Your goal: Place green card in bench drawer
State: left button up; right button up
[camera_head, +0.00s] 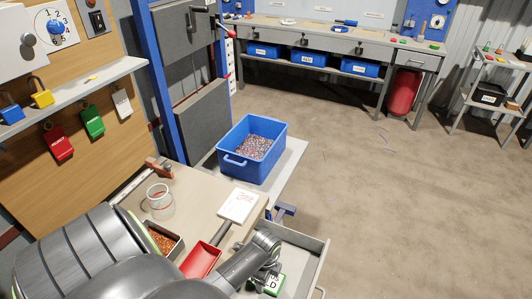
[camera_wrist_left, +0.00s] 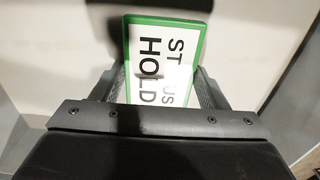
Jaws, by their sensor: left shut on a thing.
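The green card (camera_head: 275,285) is a white card with a green border. In the left wrist view the green card (camera_wrist_left: 165,60) reads "STATUS HOLD" and sits between the two fingers. My left gripper (camera_head: 265,278) is shut on it, pointing down over the open bench drawer (camera_head: 318,262). The drawer is pulled out at the front right of the bench, with pale inside walls. I cannot tell whether the card touches the drawer floor. My right gripper is not in view.
On the bench are a red tray (camera_head: 201,261), a white notepad (camera_head: 238,206), a clear jar (camera_head: 160,201) and a bin of copper bits (camera_head: 164,240). A blue crate (camera_head: 234,171) stands behind. Red, green and white tags hang at left. Open floor lies to the right.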

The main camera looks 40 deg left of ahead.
pick_arm(q)
jog(key=o, duration=1)
jog(key=shift+f, duration=0.1)
notch_tip(320, 180, up, 12)
jog(key=shift+r+p, duration=0.15)
jog(key=shift+p, duration=0.55)
